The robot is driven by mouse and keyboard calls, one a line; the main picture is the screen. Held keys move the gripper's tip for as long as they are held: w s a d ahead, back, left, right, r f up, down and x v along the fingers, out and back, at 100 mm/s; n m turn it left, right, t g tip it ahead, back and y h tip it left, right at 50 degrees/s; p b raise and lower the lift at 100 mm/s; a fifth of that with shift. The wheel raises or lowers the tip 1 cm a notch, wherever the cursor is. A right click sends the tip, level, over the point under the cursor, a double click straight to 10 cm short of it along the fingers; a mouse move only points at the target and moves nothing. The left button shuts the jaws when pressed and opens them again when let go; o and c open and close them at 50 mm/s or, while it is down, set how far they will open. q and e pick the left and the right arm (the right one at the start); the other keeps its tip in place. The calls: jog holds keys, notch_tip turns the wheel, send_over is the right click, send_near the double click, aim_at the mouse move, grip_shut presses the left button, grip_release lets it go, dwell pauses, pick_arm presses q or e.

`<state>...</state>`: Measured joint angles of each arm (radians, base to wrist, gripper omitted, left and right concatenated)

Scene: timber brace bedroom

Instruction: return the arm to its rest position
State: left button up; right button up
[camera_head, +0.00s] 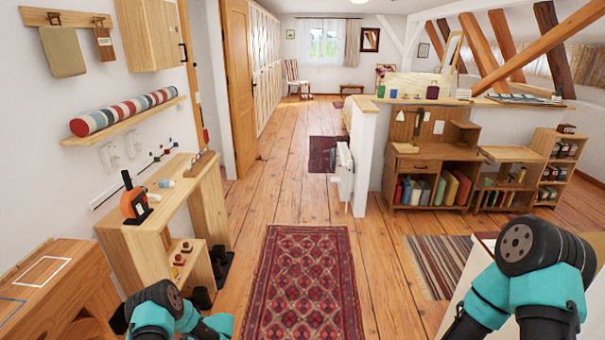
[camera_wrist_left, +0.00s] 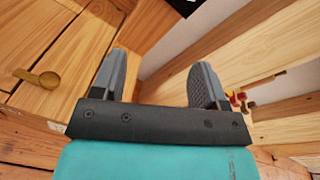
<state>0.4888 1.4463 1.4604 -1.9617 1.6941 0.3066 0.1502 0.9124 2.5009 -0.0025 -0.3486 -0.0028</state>
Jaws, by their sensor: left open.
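My left gripper (camera_wrist_left: 158,80) is open in the left wrist view, its two dark fingers well apart with nothing between them. Wooden furniture panels lie beyond the fingers. In the head view my left arm (camera_head: 165,310) is low at the bottom left, in front of the wooden shelf desk (camera_head: 150,235). Its fingers cannot be made out clearly there. My right arm (camera_head: 530,270) is bent at the lower right, over a pale surface; its gripper is out of the picture.
A wooden cabinet (camera_head: 85,265) stands close on the left of my left arm. An orange and black tool (camera_head: 135,200) stands on the desk. A red patterned rug (camera_head: 305,280) covers open floor between the arms. A brass-coloured spoon-shaped piece (camera_wrist_left: 38,78) shows in the wrist view.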

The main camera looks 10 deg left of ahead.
pick_arm(q)
jog(key=s+d+f+n+g+h, duration=0.2)
jog(key=s+d+n+g+h, duration=0.2)
jog(key=s+d+h, duration=1.3)
jog(key=s+d+r+n+t+h, duration=0.1)
jog(key=s+d+r+n+t, duration=0.2)
jog(key=d+r, duration=0.3)
jog(key=s+d+r+n+t+h, duration=0.2)
jog(key=s+d+r+n+t, duration=0.1)
jog(key=d, duration=0.6)
notch_tip(320, 180, up, 4)
jog(key=n+t, duration=0.1)
jog(key=n, duration=0.1)
jog(key=shift+s+f+n, duration=0.2)
jog(key=shift+s+n, duration=0.15)
jog(key=shift+n, duration=0.05)
jog(key=shift+a, duration=0.15)
